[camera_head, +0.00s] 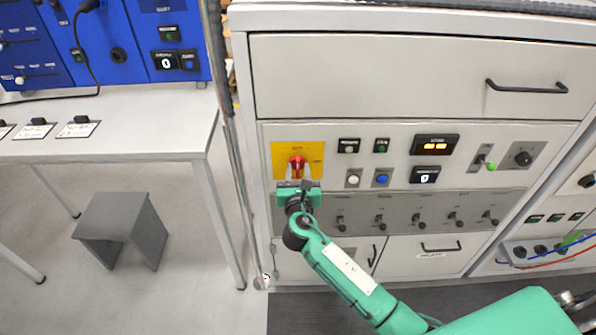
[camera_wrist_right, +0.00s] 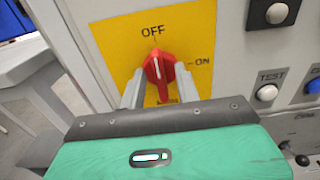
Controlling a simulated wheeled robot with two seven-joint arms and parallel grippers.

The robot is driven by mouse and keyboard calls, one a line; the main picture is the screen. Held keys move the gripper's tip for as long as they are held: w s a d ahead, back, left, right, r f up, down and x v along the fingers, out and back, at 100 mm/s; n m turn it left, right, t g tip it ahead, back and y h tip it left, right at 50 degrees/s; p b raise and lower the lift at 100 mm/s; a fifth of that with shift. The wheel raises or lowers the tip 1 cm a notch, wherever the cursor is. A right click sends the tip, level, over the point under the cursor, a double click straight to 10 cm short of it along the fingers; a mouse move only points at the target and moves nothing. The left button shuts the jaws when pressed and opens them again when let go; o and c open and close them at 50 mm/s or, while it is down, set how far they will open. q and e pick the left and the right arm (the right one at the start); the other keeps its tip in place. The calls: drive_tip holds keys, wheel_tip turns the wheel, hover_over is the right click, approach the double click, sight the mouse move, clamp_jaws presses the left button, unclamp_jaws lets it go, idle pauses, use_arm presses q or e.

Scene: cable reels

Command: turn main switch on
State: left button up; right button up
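The main switch (camera_head: 297,165) is a red rotary knob on a yellow plate (camera_head: 312,149), at the left of the grey control panel. In the right wrist view the red knob (camera_wrist_right: 158,68) has a white mark pointing up, close to the OFF label; ON is printed to its right. My right gripper (camera_head: 297,182) reaches up to the knob from below. In the wrist view its two fingers (camera_wrist_right: 159,78) stand apart, one on each side of the knob; whether they touch it I cannot tell. My left gripper is not in view.
Right of the switch are push buttons (camera_head: 353,179), an orange-lit display (camera_head: 435,146) and a lever with a green tip (camera_head: 490,166). A row of small toggles (camera_head: 380,219) lies below. A white table (camera_head: 140,120) and a grey stool (camera_head: 115,215) stand to the left.

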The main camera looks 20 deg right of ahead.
clamp_jaws()
drive_tip(key=m+b, duration=0.1)
drive_tip(key=m, duration=0.1)
drive_tip(key=m+b, duration=0.1)
drive_tip(key=m, duration=0.1)
drive_tip(key=shift+d+f+m, duration=0.1)
drive_tip(key=shift+f+m, duration=0.1)
drive_tip(key=shift+m, duration=0.1)
drive_tip(key=shift+s+d+f+m+b, duration=0.15)
drive_tip(key=shift+m+b, duration=1.65)
drive_tip(key=shift+m, duration=1.55)
drive_tip(key=shift+d+f+m+b, duration=0.1)
drive_tip(key=shift+m+b, duration=1.65)
drive_tip(key=shift+m, duration=1.6)
